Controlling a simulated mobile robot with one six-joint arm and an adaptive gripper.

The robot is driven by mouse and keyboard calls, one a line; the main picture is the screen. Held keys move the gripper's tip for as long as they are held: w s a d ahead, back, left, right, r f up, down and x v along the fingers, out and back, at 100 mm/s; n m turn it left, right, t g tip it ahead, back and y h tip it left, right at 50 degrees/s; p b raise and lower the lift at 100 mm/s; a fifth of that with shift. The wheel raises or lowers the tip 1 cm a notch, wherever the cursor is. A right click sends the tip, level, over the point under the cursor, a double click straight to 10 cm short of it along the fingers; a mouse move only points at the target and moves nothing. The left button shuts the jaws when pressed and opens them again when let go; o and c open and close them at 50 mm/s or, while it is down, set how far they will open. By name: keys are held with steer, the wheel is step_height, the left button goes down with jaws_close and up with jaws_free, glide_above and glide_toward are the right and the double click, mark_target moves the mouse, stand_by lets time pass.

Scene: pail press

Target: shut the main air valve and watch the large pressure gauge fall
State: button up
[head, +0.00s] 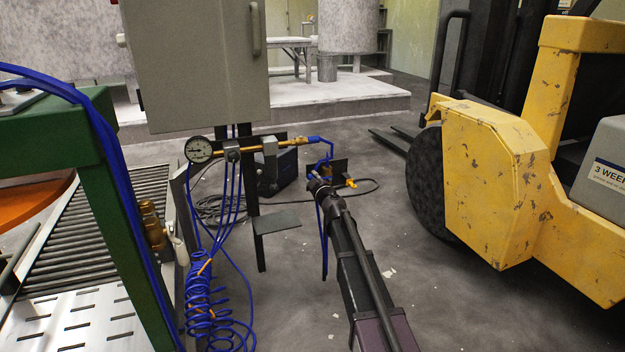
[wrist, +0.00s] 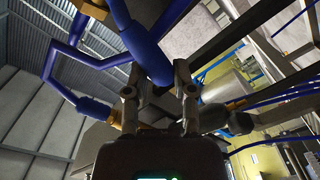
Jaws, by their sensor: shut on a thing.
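My gripper (head: 318,183) is right of and below this pipe, beside blue tubing. In the wrist view my gripper's fingers (wrist: 157,88) are on either side of a thick blue rounded piece, which looks like the main air valve's lever (wrist: 148,52). The exact contact and the valve body are partly hidden. A small yellow handle (head: 350,183) shows just right of my gripper.
A grey cabinet (head: 195,65) stands above the pipe. Coiled blue hose (head: 203,295) hangs at lower left, near a green frame (head: 125,225) and roller conveyor (head: 75,240). A yellow forklift (head: 490,180) fills the right. Open floor lies between it and my arm.

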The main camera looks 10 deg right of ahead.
steer(key=shift+o, duration=0.2)
steer(key=shift+f+b, duration=0.85)
steer(key=shift+f, duration=0.2)
steer(key=o, duration=0.7)
steer(key=shift+o, duration=1.1)
steer(key=shift+a, duration=0.1)
steer(key=shift+s, duration=0.1)
steer(key=v, duration=1.2)
